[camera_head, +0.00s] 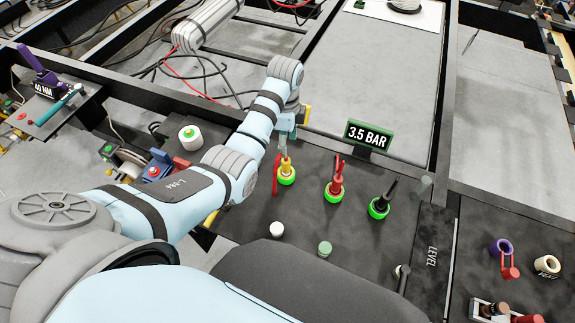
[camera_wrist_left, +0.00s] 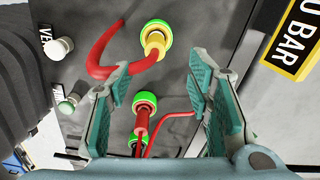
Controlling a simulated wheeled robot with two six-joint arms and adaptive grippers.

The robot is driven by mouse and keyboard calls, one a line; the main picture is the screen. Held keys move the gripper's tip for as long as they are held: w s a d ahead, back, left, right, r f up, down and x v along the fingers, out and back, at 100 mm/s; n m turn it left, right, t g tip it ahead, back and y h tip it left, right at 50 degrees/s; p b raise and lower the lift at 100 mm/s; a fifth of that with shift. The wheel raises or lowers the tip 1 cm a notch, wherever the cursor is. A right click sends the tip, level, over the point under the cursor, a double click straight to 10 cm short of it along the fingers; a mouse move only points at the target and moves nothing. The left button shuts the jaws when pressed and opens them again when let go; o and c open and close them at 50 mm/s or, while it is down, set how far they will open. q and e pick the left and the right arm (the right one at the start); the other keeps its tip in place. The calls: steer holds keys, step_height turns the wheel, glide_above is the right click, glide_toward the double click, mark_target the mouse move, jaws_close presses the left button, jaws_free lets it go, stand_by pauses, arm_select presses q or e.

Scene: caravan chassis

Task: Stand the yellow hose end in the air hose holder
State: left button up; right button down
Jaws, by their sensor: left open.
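The yellow hose end (camera_head: 286,166) stands in a green ring of the holder on the dark panel, with a red hose curving away from it. It also shows in the left wrist view (camera_wrist_left: 154,43), seated in the green ring (camera_wrist_left: 157,27) and apart from both fingers. My left gripper (camera_wrist_left: 160,88) is open with nothing between its fingertips. In the head view my left gripper (camera_head: 287,140) is just above the yellow hose end and partly covers it. My right gripper is not in view.
A red hose end (camera_head: 336,187) and a black one (camera_head: 380,205) stand in green rings to the right. A 3.5 BAR sign (camera_head: 368,135) stands behind them. A white knob (camera_head: 277,230) and a pale green knob (camera_head: 324,249) are in front.

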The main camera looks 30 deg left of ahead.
mark_target(286, 160)
arm_select(q)
steer(key=f, duration=0.3)
steer(key=f+b, duration=0.1)
steer(key=f, duration=0.5)
steer(key=shift+s+d+f, duration=0.2)
steer(key=shift+s+f, duration=0.05)
steer(key=shift+f, duration=0.05)
steer(key=shift+r, duration=0.1)
steer(key=shift+s, duration=0.1)
steer(key=shift+c, duration=0.3)
jaws_close()
steer(key=shift+r, duration=0.1)
